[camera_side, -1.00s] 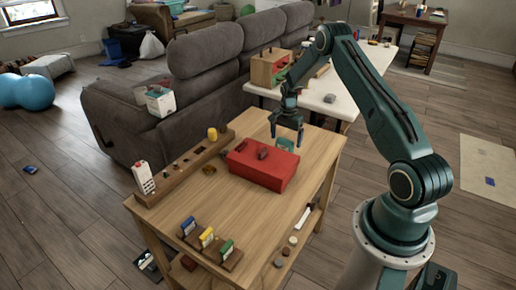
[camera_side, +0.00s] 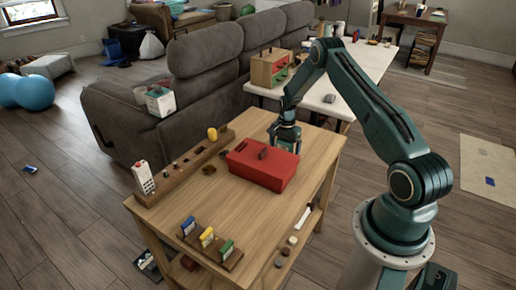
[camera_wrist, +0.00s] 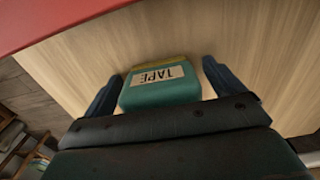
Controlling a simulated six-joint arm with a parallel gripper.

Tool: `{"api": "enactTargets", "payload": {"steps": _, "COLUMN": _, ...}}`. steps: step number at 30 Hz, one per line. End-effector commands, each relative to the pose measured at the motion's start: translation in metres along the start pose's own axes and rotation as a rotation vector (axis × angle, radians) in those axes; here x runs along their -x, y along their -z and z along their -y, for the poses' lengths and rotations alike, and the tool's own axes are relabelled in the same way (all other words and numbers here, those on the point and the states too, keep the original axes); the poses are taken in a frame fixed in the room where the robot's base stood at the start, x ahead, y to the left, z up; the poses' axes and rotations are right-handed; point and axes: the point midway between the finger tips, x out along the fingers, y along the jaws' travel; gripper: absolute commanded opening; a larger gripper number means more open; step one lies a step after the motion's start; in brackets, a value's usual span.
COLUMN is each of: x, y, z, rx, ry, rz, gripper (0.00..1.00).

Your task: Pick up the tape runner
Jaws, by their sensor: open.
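The tape runner (camera_wrist: 160,88) is a teal block with a white label reading TAPE and a yellowish strip at its far edge. In the wrist view it lies on the wooden table between the two dark fingers of my gripper (camera_wrist: 160,85). The fingers are open, with a small gap visible on each side of it. In the side view my gripper (camera_side: 285,135) is low behind the red box, and the tape runner is hidden there by the gripper and the box.
The red box (camera_side: 262,168) with a dark handle stands close in front of my gripper; its edge also crosses the top of the wrist view (camera_wrist: 50,22). A wooden rack (camera_side: 180,170) runs along the table's left side. Three coloured-top items (camera_side: 207,238) sit at the front.

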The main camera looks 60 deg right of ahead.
Motion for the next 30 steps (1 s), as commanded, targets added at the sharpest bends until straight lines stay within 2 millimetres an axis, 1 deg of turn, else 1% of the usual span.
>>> {"api": "enactTargets", "payload": {"steps": 4, "x": 0.0, "y": 0.0, "z": 0.0, "rx": 0.0, "ry": 0.0, "rz": 0.0, "gripper": 0.94}}
{"api": "enactTargets", "payload": {"steps": 5, "x": 0.0, "y": 0.0, "z": 0.0, "rx": 0.0, "ry": 0.0, "rz": 0.0, "gripper": 0.9}}
{"api": "enactTargets", "payload": {"steps": 9, "x": 0.0, "y": 0.0, "z": 0.0, "rx": 0.0, "ry": 0.0, "rz": 0.0, "gripper": 0.62}}
{"api": "enactTargets", "payload": {"steps": 12, "x": 0.0, "y": 0.0, "z": 0.0, "rx": 0.0, "ry": 0.0, "rz": 0.0, "gripper": 0.45}}
{"api": "enactTargets", "payload": {"steps": 23, "x": 0.002, "y": 0.0, "z": 0.0, "rx": 0.0, "ry": 0.0, "rz": 0.0, "gripper": 0.45}}
{"api": "enactTargets", "payload": {"steps": 26, "x": 0.006, "y": 0.0, "z": 0.0, "rx": 0.0, "ry": 0.0, "rz": 0.0, "gripper": 0.45}}
{"api": "enactTargets", "payload": {"steps": 30, "x": 0.018, "y": 0.001, "z": 0.001, "rx": 0.0, "ry": 0.002, "rz": -0.002, "gripper": 0.45}}
